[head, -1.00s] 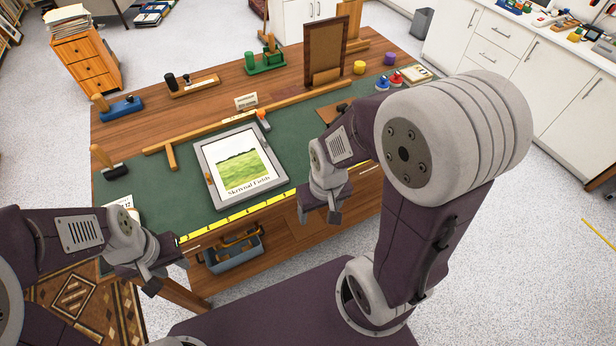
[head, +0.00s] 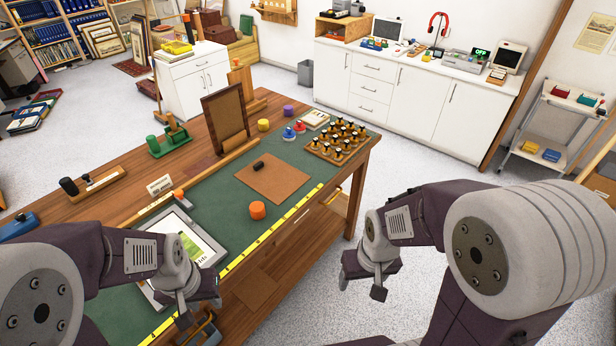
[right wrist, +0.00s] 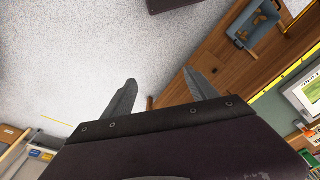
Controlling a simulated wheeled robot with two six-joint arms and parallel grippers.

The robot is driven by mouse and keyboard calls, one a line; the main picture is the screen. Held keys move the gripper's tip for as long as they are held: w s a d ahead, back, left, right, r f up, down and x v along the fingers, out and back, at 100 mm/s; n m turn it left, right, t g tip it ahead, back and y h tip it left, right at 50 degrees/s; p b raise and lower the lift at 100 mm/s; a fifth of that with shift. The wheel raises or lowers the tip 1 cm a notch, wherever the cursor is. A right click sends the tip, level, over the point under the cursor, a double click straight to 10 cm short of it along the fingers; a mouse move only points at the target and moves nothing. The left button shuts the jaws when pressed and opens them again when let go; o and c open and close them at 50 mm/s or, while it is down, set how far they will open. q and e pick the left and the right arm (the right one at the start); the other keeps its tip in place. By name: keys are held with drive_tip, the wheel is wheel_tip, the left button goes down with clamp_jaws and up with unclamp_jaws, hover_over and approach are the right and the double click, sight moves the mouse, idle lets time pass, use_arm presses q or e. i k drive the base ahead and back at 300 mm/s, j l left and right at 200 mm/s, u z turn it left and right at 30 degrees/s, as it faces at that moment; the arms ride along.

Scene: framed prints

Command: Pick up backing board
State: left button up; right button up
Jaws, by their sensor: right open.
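The backing board appears to be the flat brown square (head: 285,186) on the green mat of the workbench; a small black object (head: 259,165) lies on it. My right gripper (head: 371,280) is over the floor, right of the bench's front edge and apart from the board. In the right wrist view its two fingers (right wrist: 160,88) are spread with nothing between them. My left gripper (head: 200,305) is near the bench's front edge, by the picture frame (head: 203,236), which my left arm partly hides. Its finger gap is unclear.
An orange knob-like piece (head: 257,210) stands just in front of the board. A holder with several dark-topped pieces (head: 338,143) stands to its right. An upright brown framed panel (head: 226,117) stands behind.

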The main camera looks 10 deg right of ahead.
sight(275, 180)
drive_tip(key=i+l+u, duration=0.2)
drive_tip(key=u, duration=0.3)
drive_tip(key=i+l+u, duration=0.3)
drive_tip(key=u, duration=0.2)
drive_tip(key=i+l+u, duration=0.2)
drive_tip(key=l+u, duration=0.3)
drive_tip(key=i+l+u, duration=0.1)
drive_tip(key=l+u, duration=0.25)
drive_tip(key=u, duration=0.15)
